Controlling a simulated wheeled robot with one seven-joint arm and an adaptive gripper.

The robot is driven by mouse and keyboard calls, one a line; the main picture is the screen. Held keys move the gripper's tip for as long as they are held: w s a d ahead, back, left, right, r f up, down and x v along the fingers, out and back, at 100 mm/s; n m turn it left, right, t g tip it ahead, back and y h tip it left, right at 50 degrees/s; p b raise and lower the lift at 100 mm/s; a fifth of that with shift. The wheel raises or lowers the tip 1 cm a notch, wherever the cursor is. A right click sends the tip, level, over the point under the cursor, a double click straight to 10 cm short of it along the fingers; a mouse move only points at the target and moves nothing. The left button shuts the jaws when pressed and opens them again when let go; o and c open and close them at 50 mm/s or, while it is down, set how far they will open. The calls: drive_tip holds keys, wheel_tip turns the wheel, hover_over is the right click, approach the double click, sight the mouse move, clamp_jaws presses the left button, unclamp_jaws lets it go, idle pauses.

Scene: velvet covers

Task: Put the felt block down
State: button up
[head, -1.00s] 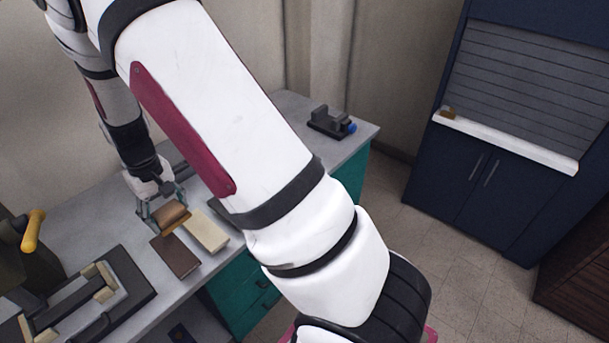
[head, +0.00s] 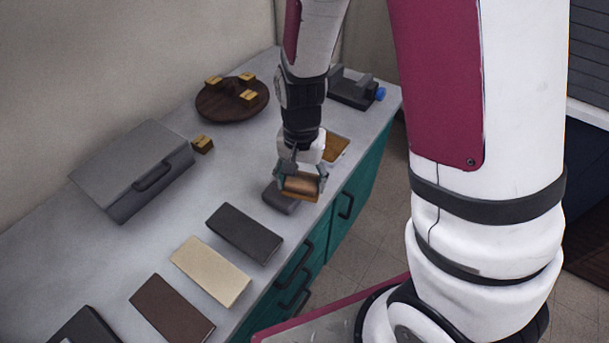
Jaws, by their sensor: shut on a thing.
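My gripper (head: 303,183) is shut on a brown block with a wooden-looking top, which I take as the felt block (head: 300,188). The gripper points down near the bench's front edge, in the right half of the bench. A dark grey piece (head: 281,199) lies just below and left of the held block. I cannot tell whether the block touches it or hangs above it. The fingers hide part of the block's ends.
On the grey bench (head: 215,180) lie black (head: 244,233), cream (head: 209,271) and dark brown (head: 172,308) slabs. A grey case (head: 133,165), a round dark board (head: 232,102) with small yellow-topped blocks, an orange-brown pad (head: 336,146) and a dark vise-like device (head: 352,90) stand behind.

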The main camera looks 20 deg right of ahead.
drive_tip(key=s+m, duration=0.1)
drive_tip(key=s+f+m+b, duration=0.1)
drive_tip(key=s, duration=0.1)
drive_tip(key=s+f+m+b, duration=0.1)
drive_tip(key=s, duration=0.1)
drive_tip(key=shift+s+a+f+m, duration=0.1)
drive_tip(key=shift+a+f+m, duration=0.15)
drive_tip(key=shift+m, duration=0.05)
drive_tip(key=shift+f+b, duration=0.1)
drive_tip(key=shift+b, duration=0.2)
drive_tip(key=w+d+b, duration=0.1)
drive_tip(key=w, duration=0.4)
drive_tip(key=w+d+f, duration=0.1)
drive_tip(key=w+d, duration=0.1)
drive_tip(key=w, duration=0.2)
drive_tip(key=w+d+b, duration=0.1)
drive_tip(key=w, duration=0.4)
drive_tip(key=shift+w+d+f+b, duration=0.15)
drive_tip(key=shift+w+d+b, duration=0.05)
drive_tip(key=shift+w+b, duration=0.15)
drive_tip(key=shift+f, duration=1.75)
drive_tip(key=o, duration=1)
drive_tip(key=shift+f, duration=0.15)
wheel_tip(320, 180, up, 13)
drive_tip(key=shift+f+p, duration=0.2)
drive_tip(key=shift+p, duration=0.25)
